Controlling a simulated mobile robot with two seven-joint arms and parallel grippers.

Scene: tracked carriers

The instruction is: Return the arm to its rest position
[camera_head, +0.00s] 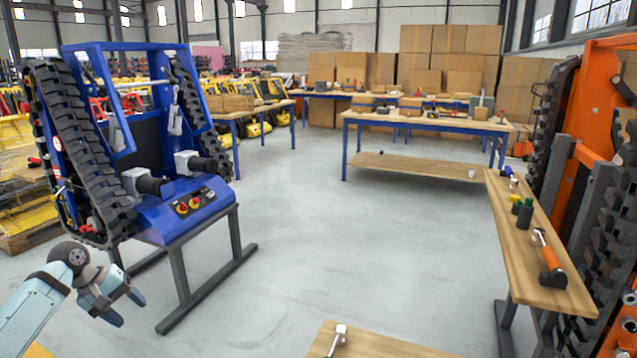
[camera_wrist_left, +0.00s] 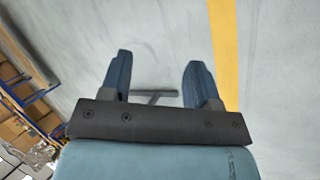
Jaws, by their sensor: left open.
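My left arm comes in from the lower left of the head view. Its gripper (camera_head: 128,308) is open and empty, in the air in front of the blue tracked carrier (camera_head: 180,215) and left of its grey stand. In the left wrist view the two fingers (camera_wrist_left: 157,85) are spread apart, with only grey floor and a dark bar of a stand showing between them. My right arm and gripper are in neither view.
A wooden bench (camera_head: 525,255) with tools stands at the right beside an orange tracked carrier (camera_head: 590,105). A wooden tabletop (camera_head: 385,348) shows at the bottom edge. Blue-legged tables (camera_head: 430,122) stand at the back. The grey floor in the middle is clear.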

